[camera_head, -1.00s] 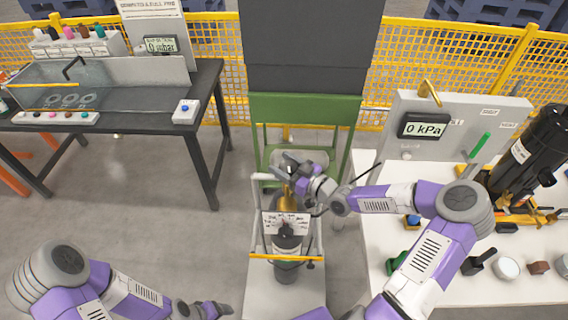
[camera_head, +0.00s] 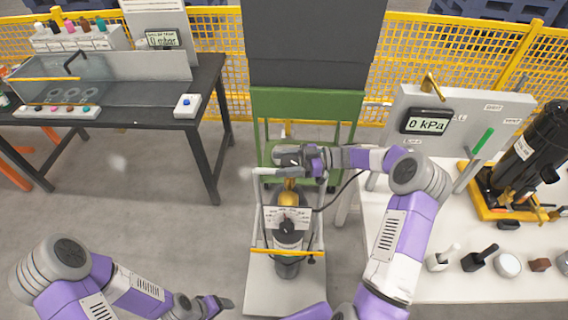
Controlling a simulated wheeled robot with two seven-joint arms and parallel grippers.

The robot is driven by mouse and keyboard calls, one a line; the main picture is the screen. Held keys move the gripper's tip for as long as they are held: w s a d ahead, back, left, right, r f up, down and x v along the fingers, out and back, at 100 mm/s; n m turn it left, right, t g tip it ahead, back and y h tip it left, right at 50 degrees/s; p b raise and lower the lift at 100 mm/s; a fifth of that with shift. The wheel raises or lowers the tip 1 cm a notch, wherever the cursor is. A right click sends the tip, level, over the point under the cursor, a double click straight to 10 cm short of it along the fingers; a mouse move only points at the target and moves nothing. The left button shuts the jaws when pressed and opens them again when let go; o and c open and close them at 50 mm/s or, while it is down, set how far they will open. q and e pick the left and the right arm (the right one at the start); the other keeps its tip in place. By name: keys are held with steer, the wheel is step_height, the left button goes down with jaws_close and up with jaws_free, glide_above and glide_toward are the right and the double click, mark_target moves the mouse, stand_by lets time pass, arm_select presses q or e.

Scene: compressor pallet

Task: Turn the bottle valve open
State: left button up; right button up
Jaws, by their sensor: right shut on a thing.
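The dark bottle (camera_head: 287,265) stands upright in a pale trolley frame in the middle, behind a yellow bar. A white scale plate with a black knob (camera_head: 287,227) sits at its upper front, with brass parts (camera_head: 291,190) behind it. My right gripper (camera_head: 290,161) is shut at the top of the brass parts, over the bottle's upper end. Its fingers and wrist hide the valve, so the exact grip is hard to see. My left gripper (camera_head: 222,303) is low at the left of the trolley, away from the bottle; its fingers are too small to judge.
A green frame (camera_head: 306,105) with a dark panel stands behind the bottle. A white table (camera_head: 470,285) at right holds a gauge reading 0 kPa (camera_head: 425,122), a black cylinder and several small tools. A dark bench (camera_head: 120,122) stands at left. The floor between is clear.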

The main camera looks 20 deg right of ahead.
mark_target(286, 163)
steer(key=n+g, duration=0.1)
steer(key=g, duration=0.1)
steer(key=n+g+b, duration=0.1)
steer(key=n+g, duration=0.1)
steer(key=g, duration=0.1)
steer(key=shift+s+a+f+n+g+y, duration=0.1)
steer(key=shift+s+n+g+y, duration=0.15)
steer(key=shift+n+g+y, duration=0.05)
steer(key=shift+s+n+g, duration=0.1)
steer(key=shift+n+g, duration=0.6)
steer(key=shift+g, duration=0.4)
steer(key=shift+s+n+g+h, duration=0.15)
steer(key=shift+n+g+h, duration=0.25)
steer(key=shift+n+g, duration=0.6)
steer(key=shift+g, duration=0.5)
steer(key=o, duration=1)
steer(key=shift+c, duration=0.2)
step_height(286, 163, up, 10)
steer(key=shift+r+p, duration=0.15)
steer(key=shift+p, duration=1.05)
